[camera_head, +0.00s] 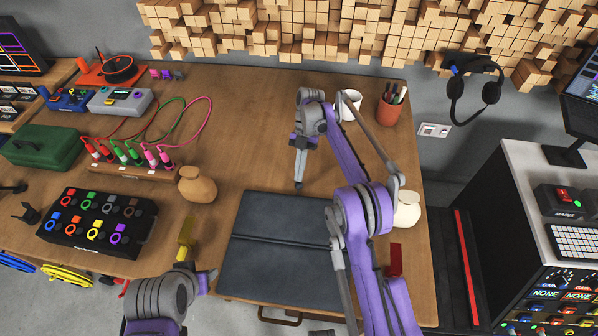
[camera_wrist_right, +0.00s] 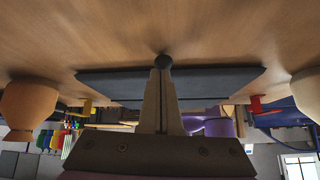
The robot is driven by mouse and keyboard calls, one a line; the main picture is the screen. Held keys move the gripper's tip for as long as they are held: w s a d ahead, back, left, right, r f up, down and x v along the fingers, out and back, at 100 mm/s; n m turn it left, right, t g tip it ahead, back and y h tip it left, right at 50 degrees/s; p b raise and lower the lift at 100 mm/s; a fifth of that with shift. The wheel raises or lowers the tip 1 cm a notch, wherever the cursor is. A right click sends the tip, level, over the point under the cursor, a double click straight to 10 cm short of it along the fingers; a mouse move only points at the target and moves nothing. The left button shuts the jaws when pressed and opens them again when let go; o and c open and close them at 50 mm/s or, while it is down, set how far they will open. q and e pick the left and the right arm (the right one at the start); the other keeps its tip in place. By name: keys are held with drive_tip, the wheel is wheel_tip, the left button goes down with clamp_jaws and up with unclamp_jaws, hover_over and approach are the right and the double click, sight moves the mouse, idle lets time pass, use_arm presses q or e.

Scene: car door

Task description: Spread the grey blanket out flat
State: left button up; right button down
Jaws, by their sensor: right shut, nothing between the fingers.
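The grey blanket (camera_head: 285,265) lies on the wooden table as a dark, flat rectangle with a crease line running across its upper half. It appears in the right wrist view (camera_wrist_right: 215,80) as a dark slab. My right gripper (camera_head: 299,185) points down at the blanket's far edge, shut and empty; its closed fingers fill the middle of the wrist view (camera_wrist_right: 163,65). Whether it touches the blanket is unclear. My left gripper (camera_head: 207,278) shows at the lower left, beside the blanket's near left side; its jaws cannot be made out.
A brown vase (camera_head: 198,184) stands left of the blanket, and a cream jar (camera_head: 407,210) stands to its right. A white mug (camera_head: 350,104) and pencil pot (camera_head: 390,105) stand behind.

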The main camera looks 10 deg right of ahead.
wheel_tip(320, 180, up, 10)
idle(0.5)
idle(0.3)
drive_tip(key=s+d+r+m+t+h+p, duration=0.15)
drive_tip(key=s+d+r+m+t, duration=0.4)
drive_tip(key=s+r+m, duration=0.8)
drive_tip(key=s+d+f+m+t, duration=0.2)
drive_tip(key=s+f+m, duration=0.3)
drive_tip(key=s+m, duration=0.3)
drive_tip(key=s+d+f+m+t+h+p, duration=0.1)
drive_tip(key=s+d+f+m+t, duration=0.1)
drive_tip(key=s+f+m+t, duration=0.3)
drive_tip(key=s+f+m, duration=0.1)
drive_tip(key=s+m, duration=0.2)
drive_tip(key=m, duration=0.1)
drive_tip(key=shift+s, duration=0.3)
